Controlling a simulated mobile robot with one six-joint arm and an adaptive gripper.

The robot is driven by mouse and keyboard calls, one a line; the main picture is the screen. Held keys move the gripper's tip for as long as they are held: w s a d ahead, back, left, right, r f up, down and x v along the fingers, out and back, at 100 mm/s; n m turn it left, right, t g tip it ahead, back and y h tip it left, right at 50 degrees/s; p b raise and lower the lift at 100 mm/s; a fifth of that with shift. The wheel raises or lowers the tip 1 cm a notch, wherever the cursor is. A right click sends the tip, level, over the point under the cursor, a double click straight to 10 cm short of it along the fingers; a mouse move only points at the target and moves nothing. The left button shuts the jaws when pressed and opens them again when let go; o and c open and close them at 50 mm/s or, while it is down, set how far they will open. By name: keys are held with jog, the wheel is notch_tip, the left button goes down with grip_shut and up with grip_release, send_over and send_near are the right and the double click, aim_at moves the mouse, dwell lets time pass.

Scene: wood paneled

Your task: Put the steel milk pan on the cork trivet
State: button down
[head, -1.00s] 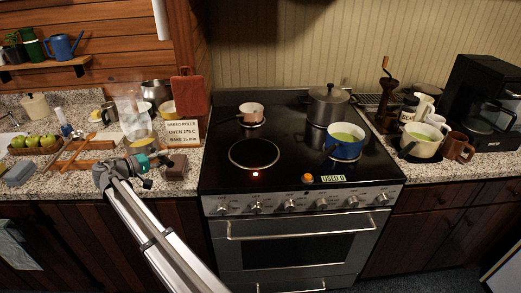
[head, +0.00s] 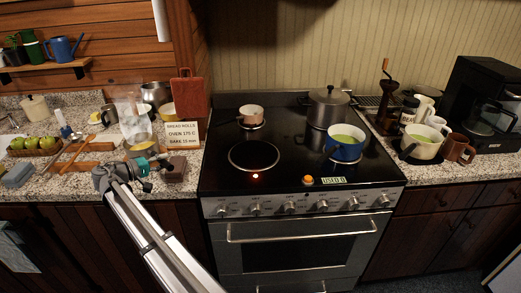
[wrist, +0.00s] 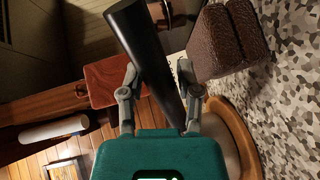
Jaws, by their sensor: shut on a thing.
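My gripper (head: 150,163) is at the counter left of the stove. In the wrist view my gripper (wrist: 160,92) has its fingers shut on the black handle (wrist: 146,50) of the steel milk pan. The pan's body is mostly hidden behind the gripper; a greyish part (wrist: 216,132) shows low in that view. An orange-brown round rim (wrist: 240,122), seemingly the cork trivet, lies on the speckled counter around that part. In the head view a tan round edge (head: 144,149) shows just behind my gripper. I cannot tell whether pan and trivet touch.
A dark brown block (head: 175,169) stands close right of my gripper; it is also near the fingers in the wrist view (wrist: 228,42). A bread-rolls sign (head: 182,135) stands behind. The stove (head: 285,170) holds several pots. A blue pot (head: 345,151) sits front right.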

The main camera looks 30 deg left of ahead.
jog(key=shift+c, duration=1.1)
grip_release()
jog(key=shift+o, duration=1.1)
jog(key=shift+d+f, duration=0.1)
jog(key=shift+f, duration=0.05)
